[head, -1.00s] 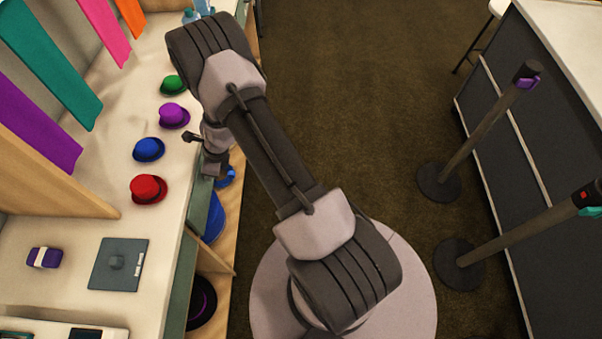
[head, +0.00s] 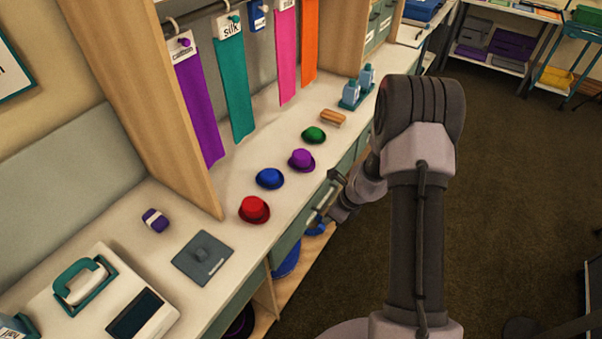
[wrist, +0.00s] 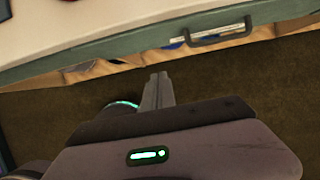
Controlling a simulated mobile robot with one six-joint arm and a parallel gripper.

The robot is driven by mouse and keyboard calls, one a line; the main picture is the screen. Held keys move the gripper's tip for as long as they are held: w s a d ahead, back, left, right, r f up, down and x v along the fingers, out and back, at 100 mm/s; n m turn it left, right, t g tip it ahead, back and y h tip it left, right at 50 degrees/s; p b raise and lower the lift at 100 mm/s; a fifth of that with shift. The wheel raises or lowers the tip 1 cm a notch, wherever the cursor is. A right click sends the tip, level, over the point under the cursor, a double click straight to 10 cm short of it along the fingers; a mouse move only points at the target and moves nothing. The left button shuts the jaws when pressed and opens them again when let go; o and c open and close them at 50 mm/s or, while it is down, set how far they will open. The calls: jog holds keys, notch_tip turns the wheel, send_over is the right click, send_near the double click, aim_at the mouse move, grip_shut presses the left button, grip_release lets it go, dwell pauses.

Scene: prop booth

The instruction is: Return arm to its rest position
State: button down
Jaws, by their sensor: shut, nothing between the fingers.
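My gripper (head: 318,217) is at the front edge of the counter in the head view, beside a drawer front and off the counter top. In the wrist view my gripper (wrist: 158,80) has its fingers together with nothing between them, pointing toward the drawer handle (wrist: 208,38) with floor below. My arm is folded, with its elbow high at the right of the counter.
Coloured fabric strips hang behind. Open floor (head: 510,200) lies to the right.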

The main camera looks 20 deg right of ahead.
jog(key=a+r+n+b, duration=0.1)
jog(key=a+r+n, duration=0.2)
jog(key=r, duration=0.4)
jog(key=a+r+n, duration=0.2)
jog(key=r+n, duration=0.1)
jog(key=r, duration=0.4)
jog(key=s+a+r+n+t+b, duration=0.1)
jog(key=s+a+r+n, duration=0.3)
jog(key=r, duration=0.3)
jog(key=s+a+r+n, duration=0.3)
jog(key=r+n, duration=0.1)
jog(key=r, duration=0.2)
jog(key=s+a+r+n, duration=0.1)
jog(key=s+r+n, duration=0.2)
jog(key=s, duration=0.5)
jog(key=s+r+n+t+b, duration=0.1)
jog(key=s+r+n, duration=0.1)
jog(key=s+n, duration=0.4)
jog(key=s, duration=0.3)
jog(key=shift+a+r+h, duration=0.4)
